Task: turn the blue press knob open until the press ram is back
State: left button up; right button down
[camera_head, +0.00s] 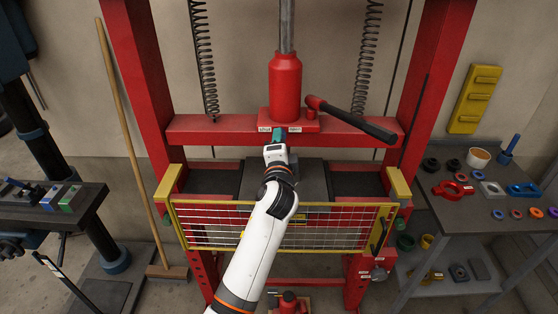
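The red press frame (190,128) stands in the middle with a red jack cylinder (285,85) on its crossbeam. A steel ram (287,25) rises from the cylinder and runs out of the top of the picture. The blue-green press knob (278,134) sits at the foot of the cylinder between two small white labels and is partly hidden. My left gripper (277,143) is right at the knob, at the end of the white arm. Its fingers are too small and covered to show whether they grip the knob. My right gripper is not in view.
A black-handled pump lever (355,122) slants right from the crossbeam. A yellow-framed mesh guard (230,222) spans the front below. A parts table (480,215) stands right and a bench (40,210) left. A broom (130,130) leans on the left.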

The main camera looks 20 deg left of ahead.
pick_arm(q)
jog(key=b+v, duration=0.2)
jog(key=v, duration=0.9)
jog(key=shift+w, duration=0.1)
